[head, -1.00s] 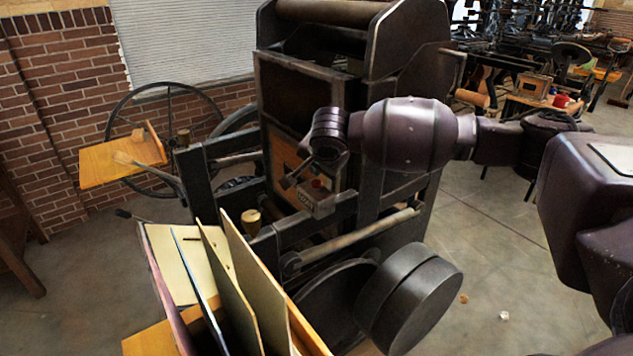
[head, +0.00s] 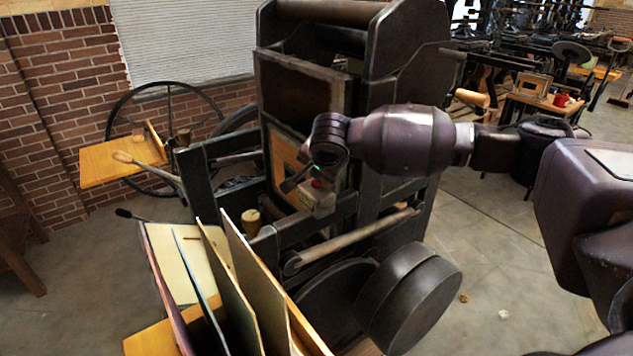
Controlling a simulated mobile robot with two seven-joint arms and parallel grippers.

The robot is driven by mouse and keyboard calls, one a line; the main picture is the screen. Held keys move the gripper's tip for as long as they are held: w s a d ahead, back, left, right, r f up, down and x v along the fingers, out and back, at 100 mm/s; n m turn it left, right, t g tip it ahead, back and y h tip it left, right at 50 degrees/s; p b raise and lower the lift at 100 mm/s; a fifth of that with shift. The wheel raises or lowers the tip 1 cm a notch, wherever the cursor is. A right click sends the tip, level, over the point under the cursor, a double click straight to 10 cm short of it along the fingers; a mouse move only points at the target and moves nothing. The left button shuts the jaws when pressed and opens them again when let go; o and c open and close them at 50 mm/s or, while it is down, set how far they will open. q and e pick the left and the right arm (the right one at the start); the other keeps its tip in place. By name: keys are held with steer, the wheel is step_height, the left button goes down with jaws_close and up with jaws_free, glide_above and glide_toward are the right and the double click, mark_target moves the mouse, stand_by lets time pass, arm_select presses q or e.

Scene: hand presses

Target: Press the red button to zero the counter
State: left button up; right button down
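A small counter box (head: 319,203) is mounted on the dark press frame near the middle of the head view. Its red button (head: 317,184) shows on top, and a small green spot is visible just above it. My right arm comes in from the right, and its gripper (head: 291,184) points down and left beside the box. The dark fingers are close to the red button, on its left side. I cannot tell whether they touch it or how far apart they are. My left gripper is not in view.
The dark press (head: 353,60) surrounds the box with bars and a large wheel. Upright boards (head: 250,283) stand in a wooden rack at front left. A wooden tray (head: 118,160) sticks out at left. Other machines stand at back right. Grey floor is open at right.

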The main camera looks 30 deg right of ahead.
mark_target(319, 181)
steer(key=shift+f, duration=0.4)
stand_by(0.6)
steer(key=shift+r+p, duration=0.95)
steer(key=shift+p, duration=0.05)
step_height(319, 181, up, 3)
steer(key=p, duration=0.3)
steer(key=shift+r, duration=1.05)
